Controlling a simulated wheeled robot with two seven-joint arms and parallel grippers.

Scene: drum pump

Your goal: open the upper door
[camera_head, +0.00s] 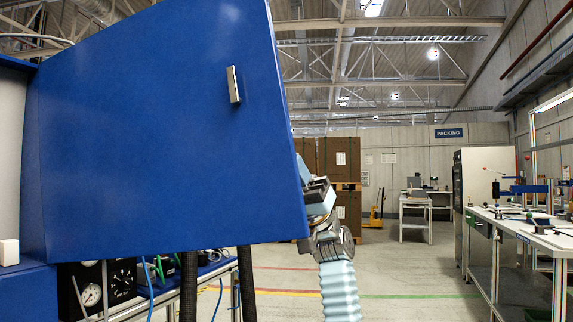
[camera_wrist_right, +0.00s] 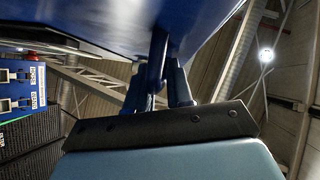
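The upper door (camera_head: 150,140) is a large blue panel that fills the left half of the head view. It stands swung out at an angle, with a pale cabinet interior showing at its left. A small metal handle (camera_head: 234,85) is on its face, with no gripper on it. My right gripper (camera_head: 312,190) is at the door's right edge, partly hidden behind it. My left gripper is out of view.
Below the door are a gauge panel (camera_head: 92,294) and dark hoses (camera_head: 188,285). A long workbench (camera_head: 520,232) with tools stands at the right. Stacked brown boxes (camera_head: 340,160) stand behind. The floor between is open.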

